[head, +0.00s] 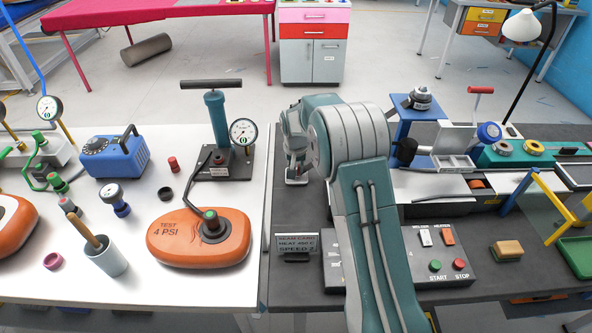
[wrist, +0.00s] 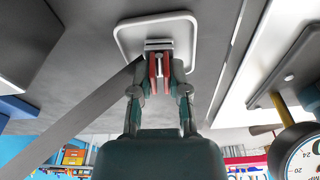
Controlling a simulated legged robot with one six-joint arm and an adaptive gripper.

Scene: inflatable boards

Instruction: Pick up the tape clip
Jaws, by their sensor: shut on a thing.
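My gripper (wrist: 160,82) is shut on a small red clip with a pale metal middle (wrist: 158,72), which I take for the tape clip. The clip is between the two fingertips, at a pale rounded-square plate (wrist: 190,48). I cannot tell whether it is clear of the plate. A grey band (wrist: 85,118) runs from beside the clip to the lower left of the wrist view. In the head view my gripper (head: 297,176) points down over the left part of the dark bench; the clip cannot be made out there.
A pump with a gauge (head: 217,120) stands left of my gripper on the white table. The seam card sign (head: 297,245) and control box (head: 440,255) are nearer on the dark bench (head: 400,295). A blue stand (head: 415,110) and metal tray (head: 455,162) are to the right.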

